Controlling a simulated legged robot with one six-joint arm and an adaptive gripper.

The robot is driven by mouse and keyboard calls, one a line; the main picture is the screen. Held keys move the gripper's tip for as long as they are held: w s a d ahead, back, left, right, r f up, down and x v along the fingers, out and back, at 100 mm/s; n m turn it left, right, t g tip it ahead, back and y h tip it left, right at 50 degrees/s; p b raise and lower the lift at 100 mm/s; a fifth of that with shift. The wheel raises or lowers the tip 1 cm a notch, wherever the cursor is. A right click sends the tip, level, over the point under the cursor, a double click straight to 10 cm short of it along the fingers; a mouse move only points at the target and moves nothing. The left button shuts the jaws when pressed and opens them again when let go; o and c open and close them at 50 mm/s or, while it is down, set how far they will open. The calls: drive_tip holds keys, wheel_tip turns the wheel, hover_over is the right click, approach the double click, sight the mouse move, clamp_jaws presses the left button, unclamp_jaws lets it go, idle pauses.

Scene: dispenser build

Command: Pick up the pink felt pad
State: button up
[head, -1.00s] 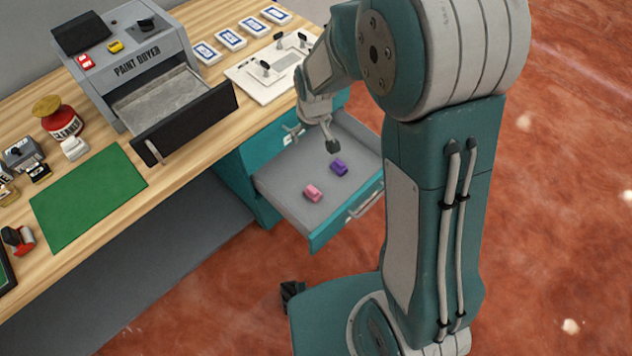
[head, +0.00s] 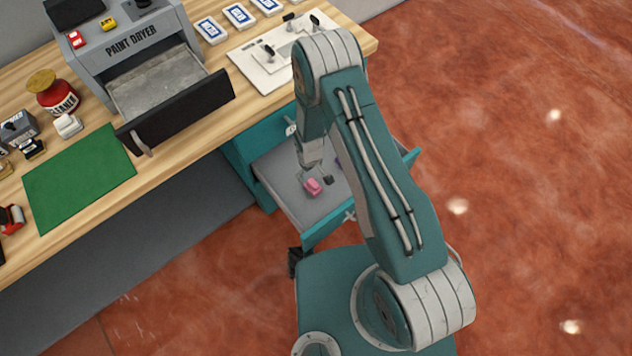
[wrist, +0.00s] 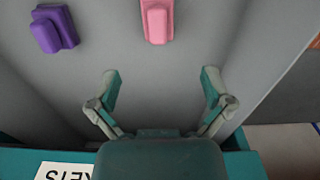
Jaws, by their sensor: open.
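The pink felt pad (head: 313,186) lies on the grey floor of the open teal drawer (head: 290,188). In the wrist view the pink pad (wrist: 157,20) is at the top, beyond my fingertips and roughly in line with the gap between them. My gripper (wrist: 160,85) is open and empty, over the drawer. In the head view my gripper (head: 320,178) is close to the pink pad, partly hidden by my arm. A purple pad (wrist: 55,28) lies to the left of the pink one in the wrist view; my arm mostly covers it in the head view.
Drawer walls surround the pads. The wooden bench (head: 190,150) above holds the paint dryer (head: 130,45) with its own open drawer (head: 180,110), a green mat (head: 78,178), a red cleaner bottle (head: 57,95) and a white board (head: 262,75). Red floor is clear to the right.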

sight(312, 182)
drive_tip(key=f, duration=0.4)
drive_tip(key=shift+s+a+f, duration=0.1)
drive_tip(key=shift+a, duration=0.25)
drive_tip(key=f, duration=0.2)
drive_tip(key=d+f, duration=0.1)
drive_tip(key=f, duration=0.2)
drive_tip(key=shift+d+f, duration=0.15)
drive_tip(key=shift+a+f, duration=0.2)
drive_tip(key=shift+f, duration=0.25)
drive_tip(key=shift+d, duration=0.15)
drive_tip(key=c, duration=1.1)
